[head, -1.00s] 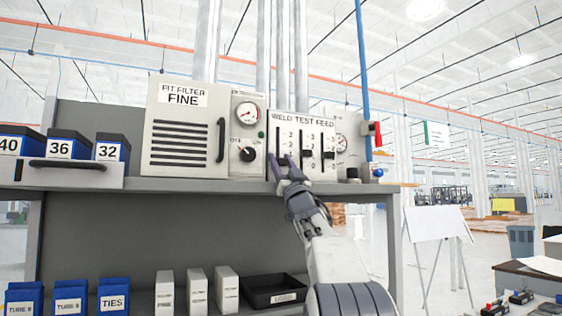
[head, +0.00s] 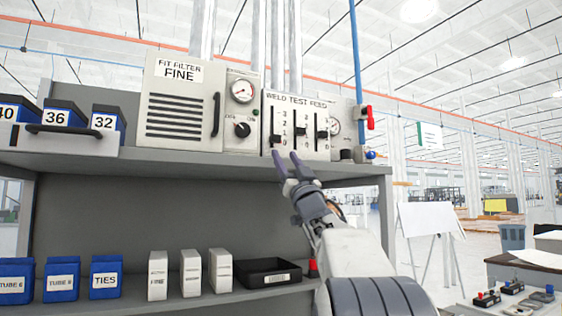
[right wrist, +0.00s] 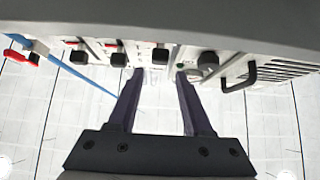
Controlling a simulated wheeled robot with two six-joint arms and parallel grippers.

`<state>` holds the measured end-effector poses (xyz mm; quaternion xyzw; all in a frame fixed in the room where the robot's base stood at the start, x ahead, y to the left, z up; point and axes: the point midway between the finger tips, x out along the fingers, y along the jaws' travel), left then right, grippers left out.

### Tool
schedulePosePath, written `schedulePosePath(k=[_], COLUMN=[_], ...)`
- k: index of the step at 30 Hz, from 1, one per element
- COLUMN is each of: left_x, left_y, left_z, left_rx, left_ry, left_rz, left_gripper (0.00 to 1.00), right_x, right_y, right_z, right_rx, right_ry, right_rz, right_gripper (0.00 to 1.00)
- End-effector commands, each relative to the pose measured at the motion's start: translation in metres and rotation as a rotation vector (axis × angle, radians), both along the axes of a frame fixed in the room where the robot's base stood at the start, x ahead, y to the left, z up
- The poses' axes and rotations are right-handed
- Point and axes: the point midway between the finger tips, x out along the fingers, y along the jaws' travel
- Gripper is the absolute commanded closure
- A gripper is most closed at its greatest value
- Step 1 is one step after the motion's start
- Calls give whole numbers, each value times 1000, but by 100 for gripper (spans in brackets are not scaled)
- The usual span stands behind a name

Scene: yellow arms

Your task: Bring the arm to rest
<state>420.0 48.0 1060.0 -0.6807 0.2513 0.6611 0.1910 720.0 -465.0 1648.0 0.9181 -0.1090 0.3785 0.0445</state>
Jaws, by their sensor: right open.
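My right arm reaches up from the lower right in the head view. Its right gripper (head: 287,166) is open and empty, with its fingers in front of the upper shelf's edge, just below the weld test feed panel (head: 297,124). The panel carries several black sliders set at different heights. In the right wrist view the two fingers (right wrist: 158,100) stand apart with nothing between them, and the panel's slider knobs (right wrist: 118,58) show beyond them, upside down. My left gripper is not in view.
The upper shelf (head: 200,163) holds a fit filter box (head: 180,100), a gauge and knob unit (head: 242,115), and blue bins (head: 62,122). Below stand white boxes and a black tray (head: 268,272). A blue pipe (head: 357,60) with a red valve handle rises at right. A whiteboard (head: 428,219) stands further right.

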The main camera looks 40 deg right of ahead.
Motion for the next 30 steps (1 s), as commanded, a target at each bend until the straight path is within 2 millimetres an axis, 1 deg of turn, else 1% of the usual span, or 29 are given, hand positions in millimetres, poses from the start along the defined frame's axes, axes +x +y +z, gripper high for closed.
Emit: schedulePosePath(k=[1, 3, 18, 20, 22, 23, 26, 27, 29, 30], left_x=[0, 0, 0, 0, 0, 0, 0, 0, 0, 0], left_y=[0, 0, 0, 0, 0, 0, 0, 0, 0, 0], left_z=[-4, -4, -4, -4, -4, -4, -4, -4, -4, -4], left_rx=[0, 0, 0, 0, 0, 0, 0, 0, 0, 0], left_ry=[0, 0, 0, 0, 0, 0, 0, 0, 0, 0], left_rz=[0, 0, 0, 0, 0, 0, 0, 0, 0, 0], left_gripper=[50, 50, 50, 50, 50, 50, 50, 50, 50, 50], right_x=[-3, -5, -5, -4, 2, 7, 32, 44, 63, 73], right_y=[1, 1, 1, 1, 6, 9, 30, 43, 66, 83], right_z=[-4, -5, -4, -5, -10, -15, -42, -58, -87, -108], right_rx=[0, 0, 0, 2, 17, 30, 100, 134, 185, 215], right_ry=[0, 0, 1, 3, 19, 33, 119, 170, 262, 331], right_rz=[0, 0, -1, 0, 5, 8, 31, 44, 64, 78], right_gripper=[50, 50, 50, 50, 50, 50, 50, 50, 50, 50])
